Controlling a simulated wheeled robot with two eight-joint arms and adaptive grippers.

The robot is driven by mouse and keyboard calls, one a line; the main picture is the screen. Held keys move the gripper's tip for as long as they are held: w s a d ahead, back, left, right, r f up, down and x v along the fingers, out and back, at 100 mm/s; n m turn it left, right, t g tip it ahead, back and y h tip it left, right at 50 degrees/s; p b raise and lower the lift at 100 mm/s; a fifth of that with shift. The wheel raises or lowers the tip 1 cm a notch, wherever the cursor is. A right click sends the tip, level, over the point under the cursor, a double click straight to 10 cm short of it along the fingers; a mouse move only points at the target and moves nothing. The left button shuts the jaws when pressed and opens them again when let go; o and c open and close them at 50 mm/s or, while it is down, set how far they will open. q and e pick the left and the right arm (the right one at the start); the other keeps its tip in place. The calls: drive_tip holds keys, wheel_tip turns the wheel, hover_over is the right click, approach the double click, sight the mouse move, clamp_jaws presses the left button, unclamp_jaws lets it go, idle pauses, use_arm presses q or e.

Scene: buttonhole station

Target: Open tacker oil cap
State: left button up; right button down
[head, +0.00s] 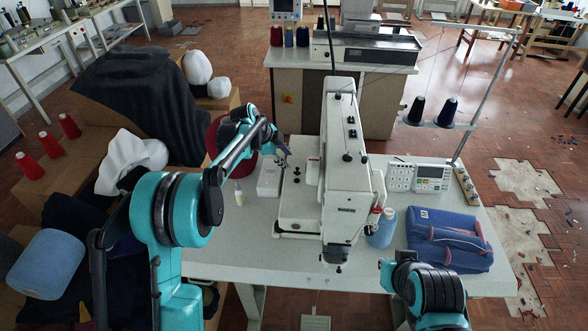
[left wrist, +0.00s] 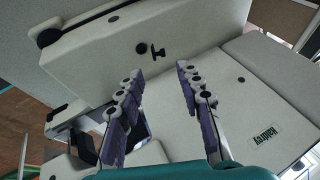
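The white tacker (head: 340,150) stands in the middle of the table in the head view, with several small black knobs or caps on its housing. I cannot tell which of them is the oil cap. My left gripper (head: 284,158) is at the left side of the tacker head. In the left wrist view, the left gripper (left wrist: 160,68) is open and empty, its purple-padded fingers apart. Beyond the fingertips, a small black fitting (left wrist: 157,50) shows on a white machine panel. My right arm shows at the lower right of the head view, but its gripper is out of view.
On the table (head: 250,262) are a blue thread cone (head: 382,228), a blue pouch (head: 447,240), a control panel (head: 431,178) and a small bottle (head: 239,193). A thread stand (head: 483,95) rises at the right. Boxes and dark cloth (head: 140,95) crowd the left.

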sight(297, 169)
use_arm(q)
drive_tip(key=b+x, duration=0.1)
drive_tip(key=x, duration=0.6)
drive_tip(key=shift+w+d+f+b, duration=0.1)
drive_tip(key=shift+w+f+b, duration=0.05)
drive_tip(key=shift+f+b, duration=0.25)
